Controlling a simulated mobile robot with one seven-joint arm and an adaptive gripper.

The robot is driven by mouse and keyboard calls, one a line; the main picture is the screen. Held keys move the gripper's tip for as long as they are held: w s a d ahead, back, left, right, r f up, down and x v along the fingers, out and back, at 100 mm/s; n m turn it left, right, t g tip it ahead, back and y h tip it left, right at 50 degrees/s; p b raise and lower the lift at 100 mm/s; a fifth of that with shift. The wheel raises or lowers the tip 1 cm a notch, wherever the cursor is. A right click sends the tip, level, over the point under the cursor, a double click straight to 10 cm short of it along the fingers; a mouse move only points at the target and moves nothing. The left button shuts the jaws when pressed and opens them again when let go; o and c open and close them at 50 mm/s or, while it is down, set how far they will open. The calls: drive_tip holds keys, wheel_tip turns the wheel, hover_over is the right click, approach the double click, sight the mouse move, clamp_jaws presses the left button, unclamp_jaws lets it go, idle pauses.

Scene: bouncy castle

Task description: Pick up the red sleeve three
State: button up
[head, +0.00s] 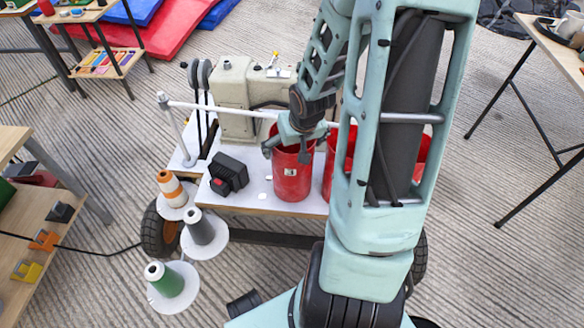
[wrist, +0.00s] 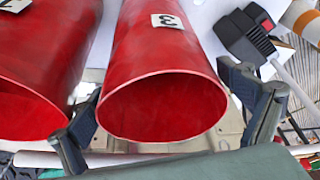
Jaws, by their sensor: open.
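The red sleeve three (head: 292,182) is an upright red cylinder with a white number label, standing on the white cart top. In the wrist view the sleeve (wrist: 160,52) shows its "3" label and open rim. My gripper (head: 294,140) is at the top of this sleeve in the head view. In the wrist view my gripper (wrist: 158,82) is open, with one finger on each side of the sleeve's rim. I cannot tell whether either finger touches it. The head view hides part of the sleeve's rim behind the gripper.
Another red sleeve (wrist: 40,65) stands close beside it, near the left finger in the wrist view. A black and red device (head: 228,174) sits left of the sleeve. A beige machine (head: 238,95) and a white rail (head: 215,107) are behind. Thread spools (head: 200,230) stand front left.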

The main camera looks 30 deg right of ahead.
drive_tip(key=x, duration=0.2)
drive_tip(key=shift+w+f+b, duration=0.15)
drive_tip(key=shift+f+b, duration=0.05)
drive_tip(key=shift+b, duration=0.2)
drive_tip(key=shift+c, duration=0.4)
drive_tip(key=c, duration=1.3)
